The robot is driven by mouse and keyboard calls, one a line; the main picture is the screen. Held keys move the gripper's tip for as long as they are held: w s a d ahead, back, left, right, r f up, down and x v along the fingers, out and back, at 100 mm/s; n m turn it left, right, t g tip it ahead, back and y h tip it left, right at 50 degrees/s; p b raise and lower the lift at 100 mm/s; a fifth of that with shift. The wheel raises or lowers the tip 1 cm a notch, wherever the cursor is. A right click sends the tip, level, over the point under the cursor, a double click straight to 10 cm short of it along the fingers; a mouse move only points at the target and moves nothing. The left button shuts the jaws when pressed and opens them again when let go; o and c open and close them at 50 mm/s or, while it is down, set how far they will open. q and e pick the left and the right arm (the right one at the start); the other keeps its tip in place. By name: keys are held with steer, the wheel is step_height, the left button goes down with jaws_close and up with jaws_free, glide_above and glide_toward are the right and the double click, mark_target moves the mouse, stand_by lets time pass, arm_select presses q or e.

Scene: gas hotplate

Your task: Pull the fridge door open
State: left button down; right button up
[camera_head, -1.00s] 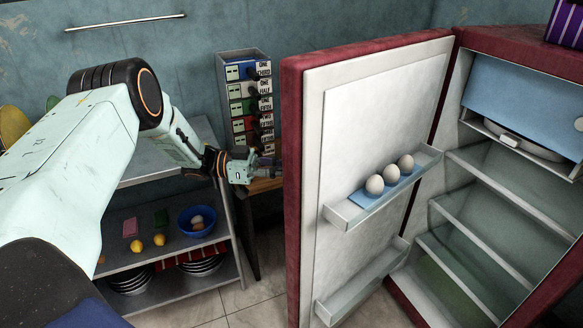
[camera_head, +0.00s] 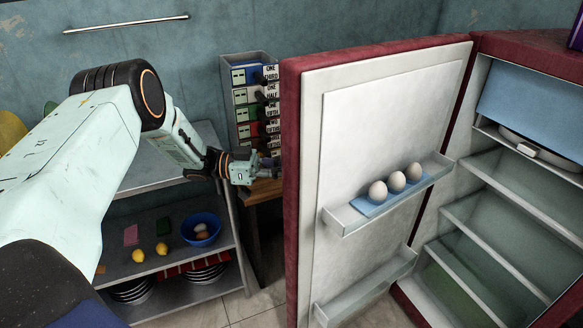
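The red fridge door (camera_head: 388,150) stands wide open, its white inner side facing me. Its door shelf (camera_head: 395,200) holds three eggs on a blue holder. The fridge body (camera_head: 530,150) is at the right, with glass shelves and a blue freezer flap showing. My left arm reaches in from the left. My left gripper (camera_head: 270,168) is at the door's left edge, on its outer side. Its fingertips are partly hidden by the door edge, so I cannot tell whether it is open or holds the handle. The handle is hidden. My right gripper is not in view.
A metal shelf unit (camera_head: 185,255) at the left holds a blue bowl (camera_head: 200,229), lemons, sponges and stacked plates. A drawer rack (camera_head: 248,105) of labelled compartments stands behind my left gripper. A wall rail (camera_head: 125,24) is above. Some tiled floor is clear below.

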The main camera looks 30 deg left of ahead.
arm_select(q)
steer(key=shift+s+a+f, duration=0.1)
steer(key=shift+s+f, duration=0.05)
steer(key=c, duration=1.8)
jaws_free()
steer(key=shift+c, duration=0.2)
steer(key=o, duration=0.4)
steer(key=shift+s+a+r, duration=0.2)
steer(key=shift+s+r, duration=0.05)
steer(key=shift+s, duration=0.05)
steer(key=shift+o, duration=0.6)
steer(key=shift+w+d+f, duration=0.15)
steer(key=shift+w, duration=0.2)
steer(key=v, duration=1.2)
steer(key=shift+s, duration=0.1)
